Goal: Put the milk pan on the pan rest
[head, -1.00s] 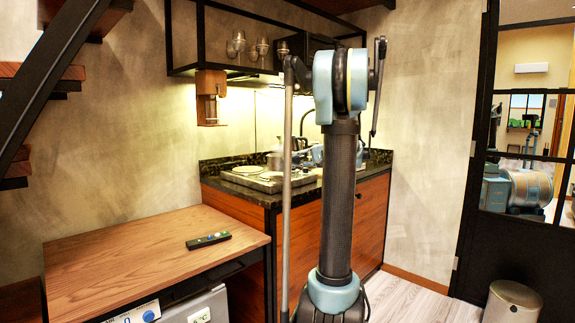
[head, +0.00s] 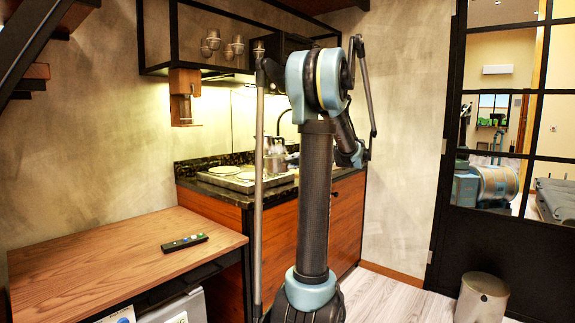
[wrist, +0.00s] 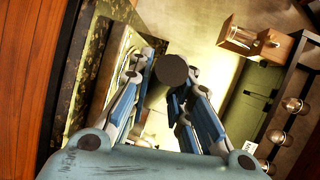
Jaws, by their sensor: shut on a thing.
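My gripper (wrist: 172,95) is shut on a dark, round-ended thing (wrist: 172,68) between its fingers in the wrist view. It looks like the end of the milk pan's handle, but its body is not clear there. In the head view, a silvery pot (head: 274,153), likely the milk pan, shows above the right part of the counter, partly behind my arm. Whether it touches the counter cannot be told. My gripper is hidden behind my arm in the head view. I cannot pick out a pan rest for sure.
Glasses (head: 212,40) hang from a black shelf frame above. A wooden table (head: 120,262) with a remote (head: 184,242) stands front left. A bin (head: 482,298) stands on the floor at right.

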